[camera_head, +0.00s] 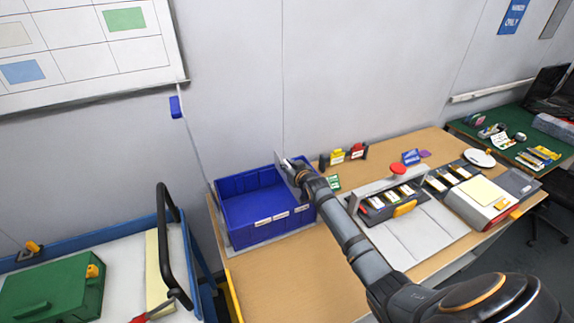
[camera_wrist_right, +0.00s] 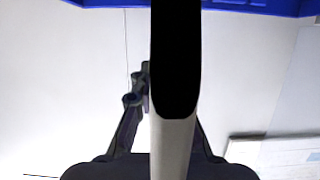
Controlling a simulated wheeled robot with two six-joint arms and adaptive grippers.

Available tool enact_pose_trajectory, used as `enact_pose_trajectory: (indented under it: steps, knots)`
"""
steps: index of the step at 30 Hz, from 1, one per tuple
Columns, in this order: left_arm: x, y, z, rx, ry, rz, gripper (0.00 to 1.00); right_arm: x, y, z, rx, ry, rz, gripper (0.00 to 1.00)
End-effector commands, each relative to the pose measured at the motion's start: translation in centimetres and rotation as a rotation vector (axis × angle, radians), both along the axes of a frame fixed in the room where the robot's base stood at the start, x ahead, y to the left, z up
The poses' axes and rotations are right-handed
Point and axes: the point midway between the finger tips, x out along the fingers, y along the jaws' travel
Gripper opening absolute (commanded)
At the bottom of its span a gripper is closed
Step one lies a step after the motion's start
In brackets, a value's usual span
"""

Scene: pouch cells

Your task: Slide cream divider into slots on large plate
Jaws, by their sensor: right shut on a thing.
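My right gripper (camera_head: 290,166) is at the back right corner of the blue bin, above its rim. It is shut on a thin, pale upright panel (camera_head: 280,160), which looks like the cream divider and is partly hidden by the gripper. In the right wrist view the divider (camera_wrist_right: 173,150) shows nearly edge-on as a tall bar, black above and greyish cream below, between the fingers. A light grey plate (camera_head: 240,249) lies under the blue bin; I cannot tell whether it is the large plate, and no slots are clear. My left gripper is not in view.
The blue bin (camera_head: 238,237) with inner compartments stands at the table's left end. Yellow and red holders (camera_head: 337,157) stand behind. A grey fixture (camera_head: 378,214) with cells lies right of my arm. The wooden table front (camera_head: 290,285) is clear. A cart with a green case (camera_head: 60,290) stands left.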

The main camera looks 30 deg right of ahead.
Motion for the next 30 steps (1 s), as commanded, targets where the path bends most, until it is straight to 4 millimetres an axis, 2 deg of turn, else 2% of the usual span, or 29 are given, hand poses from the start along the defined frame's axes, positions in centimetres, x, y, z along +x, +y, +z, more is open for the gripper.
enact_pose_trajectory:
  steps: [30]
  knots:
    - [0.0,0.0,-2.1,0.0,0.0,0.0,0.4,0.0,0.0,-2.7,0.0,-0.001,0.0,0.0]
